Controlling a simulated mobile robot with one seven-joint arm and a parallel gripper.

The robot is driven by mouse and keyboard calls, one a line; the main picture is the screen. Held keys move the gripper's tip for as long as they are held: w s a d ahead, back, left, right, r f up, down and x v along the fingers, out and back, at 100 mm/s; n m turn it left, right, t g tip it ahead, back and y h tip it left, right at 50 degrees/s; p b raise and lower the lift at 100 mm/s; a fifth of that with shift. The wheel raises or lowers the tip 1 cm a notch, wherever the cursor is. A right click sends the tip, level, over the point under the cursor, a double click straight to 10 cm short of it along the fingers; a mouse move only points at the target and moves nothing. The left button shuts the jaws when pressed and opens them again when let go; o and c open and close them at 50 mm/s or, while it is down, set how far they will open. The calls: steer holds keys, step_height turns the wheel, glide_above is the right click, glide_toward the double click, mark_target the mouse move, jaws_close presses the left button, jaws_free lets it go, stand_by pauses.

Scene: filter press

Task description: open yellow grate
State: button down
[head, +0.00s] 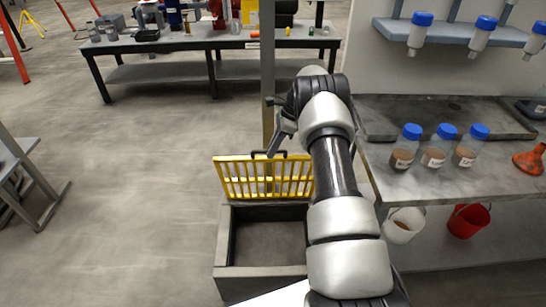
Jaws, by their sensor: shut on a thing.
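The yellow grate (240,181) stands raised, nearly upright, at the far edge of a grey box (222,247). The box's dark inside (268,245) is uncovered and looks empty. A dark handle sits at the grate's top edge. My gripper (271,153) is at this handle, shut on it, with my arm reaching in from the lower right. My arm hides the right side of the grate and part of the box. The exact finger contact is small in the picture.
A thin post (267,90) rises behind the grate. At right, a grey bench (440,185) holds blue-capped bottles (405,148) and an orange funnel (530,160); a white bucket (403,226) and a red bucket (468,222) are below. Floor at left is open.

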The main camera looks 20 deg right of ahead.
steer(key=shift+s+d+f, duration=0.15)
steer(key=shift+d+f, duration=0.25)
steer(key=shift+f, duration=0.1)
steer(key=c, duration=1.8)
jaws_free()
steer(key=shift+f, duration=0.1)
steer(key=shift+o, duration=0.2)
steer(key=shift+w+a+r, duration=0.1)
steer(key=shift+w+r, duration=0.1)
steer(key=w+p+v, duration=0.1)
steer(key=p+v, duration=0.2)
steer(key=v, duration=1.4)
steer(key=shift+s+r, duration=0.2)
steer(key=shift+s, duration=0.2)
